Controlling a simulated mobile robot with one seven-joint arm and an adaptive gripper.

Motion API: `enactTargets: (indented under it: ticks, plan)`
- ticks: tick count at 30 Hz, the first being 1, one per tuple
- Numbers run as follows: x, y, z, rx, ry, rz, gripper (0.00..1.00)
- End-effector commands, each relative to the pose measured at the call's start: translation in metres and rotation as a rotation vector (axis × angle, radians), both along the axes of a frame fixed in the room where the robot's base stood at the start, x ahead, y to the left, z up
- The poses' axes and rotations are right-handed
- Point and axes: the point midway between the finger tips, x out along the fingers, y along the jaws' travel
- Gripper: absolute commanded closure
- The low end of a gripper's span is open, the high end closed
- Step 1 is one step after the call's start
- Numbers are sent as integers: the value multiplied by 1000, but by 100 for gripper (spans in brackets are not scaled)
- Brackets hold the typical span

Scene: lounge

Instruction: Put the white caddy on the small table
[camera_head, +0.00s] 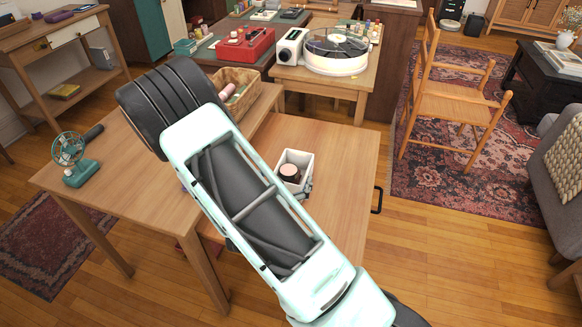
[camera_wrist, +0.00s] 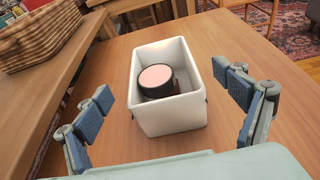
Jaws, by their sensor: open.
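The white caddy (camera_head: 306,158) is an open box standing upright on a wooden surface (camera_head: 345,150) with a black handle at its right edge. In the wrist view the caddy (camera_wrist: 170,117) holds a dark round container with a pinkish top (camera_wrist: 156,76). A small dark item lies beside that container. My gripper (camera_wrist: 163,78) is open, with one blue-padded finger on each side of the caddy, apart from its walls. In the head view my arm hides most of the gripper. I cannot tell for certain which table is the small table.
A wicker basket (camera_head: 238,82) stands behind the caddy. A side table (camera_head: 290,76) holding a turntable (camera_head: 336,52) is at the back. A wooden chair (camera_head: 450,105) is at right. A green fan (camera_head: 75,160) stands on the left table (camera_head: 130,170). The surface right of the caddy is clear.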

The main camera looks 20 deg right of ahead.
Motion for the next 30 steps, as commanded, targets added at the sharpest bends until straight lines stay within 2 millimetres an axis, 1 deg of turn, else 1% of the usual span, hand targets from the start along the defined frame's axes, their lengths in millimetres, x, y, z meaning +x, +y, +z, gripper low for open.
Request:
enactTargets:
  ticks: [1,4,10,26,28,30]
  plan:
    - [-9,7,4,1,2,2,11]
    - [-21,15,9,0,1,2,11]
    - [-35,24,13,-1,0,1,11]
    - [-36,24,14,0,-1,-1,11]
    - [-34,23,19,3,-12,-13,11]
    - [-30,19,32,13,-41,-45,11]
